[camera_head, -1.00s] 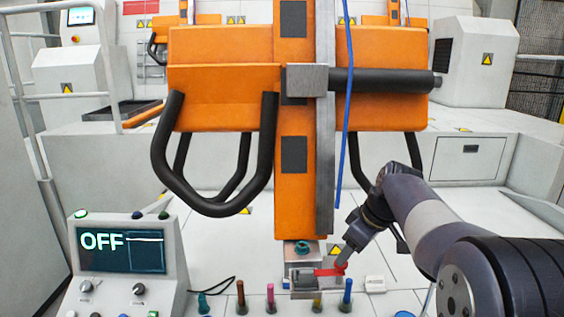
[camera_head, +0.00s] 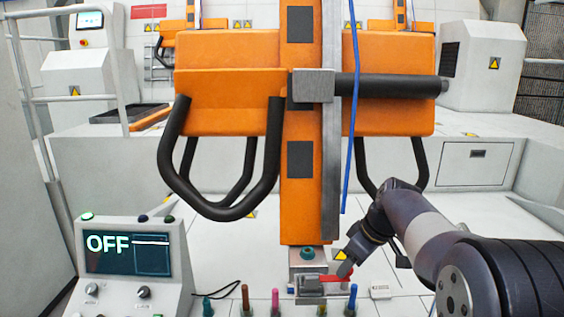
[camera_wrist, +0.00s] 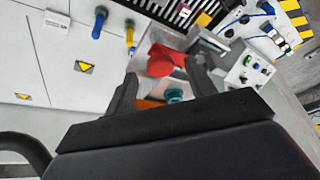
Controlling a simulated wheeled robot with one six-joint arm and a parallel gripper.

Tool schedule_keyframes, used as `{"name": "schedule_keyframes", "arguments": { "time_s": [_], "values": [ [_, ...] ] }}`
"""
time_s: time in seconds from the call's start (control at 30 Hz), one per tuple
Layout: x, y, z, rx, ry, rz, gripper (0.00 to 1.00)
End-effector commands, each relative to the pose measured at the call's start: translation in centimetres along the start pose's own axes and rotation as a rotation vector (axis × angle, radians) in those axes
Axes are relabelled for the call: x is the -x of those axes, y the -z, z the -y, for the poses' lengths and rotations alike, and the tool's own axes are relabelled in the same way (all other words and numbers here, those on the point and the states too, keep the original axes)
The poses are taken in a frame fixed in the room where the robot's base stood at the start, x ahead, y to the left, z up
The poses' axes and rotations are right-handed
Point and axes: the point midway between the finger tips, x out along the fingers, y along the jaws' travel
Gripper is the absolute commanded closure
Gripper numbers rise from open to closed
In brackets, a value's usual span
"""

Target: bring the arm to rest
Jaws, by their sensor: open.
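My gripper (camera_head: 344,271) is low in the head view, at the right end of a red part (camera_head: 336,278) on a small grey fixture (camera_head: 309,285) below the orange column. In the wrist view my gripper (camera_wrist: 162,82) has its two dark fingers apart. The red part (camera_wrist: 163,60) shows beyond and between them, with a teal knob (camera_wrist: 174,95) nearby. Nothing is seen clamped between the fingers. I cannot tell whether a finger touches the red part. My arm comes in from the right of the head view, bent down to the fixture.
The orange column (camera_head: 300,205) with black handle loops (camera_head: 225,212) stands close behind the fixture. A blue cable (camera_head: 346,165) hangs beside it. Several coloured pegs stand in front, one of them blue (camera_head: 352,298). A console (camera_head: 135,262) reading OFF is at left.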

Motion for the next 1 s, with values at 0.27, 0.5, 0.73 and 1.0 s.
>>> {"name": "schedule_keyframes", "arguments": {
  "time_s": [0.27,0.5,0.73,1.0],
  "values": [
    [5.6,0.0,-0.1,-0.002,-0.005,-0.003,0.48],
    [9.1,-0.1,0.0,-0.002,0.002,0.001,0.48],
    [4.2,0.0,0.1,-0.001,0.005,0.003,0.48],
    [-1.2,0.0,0.1,0.000,0.005,0.004,0.48]
  ]
}}
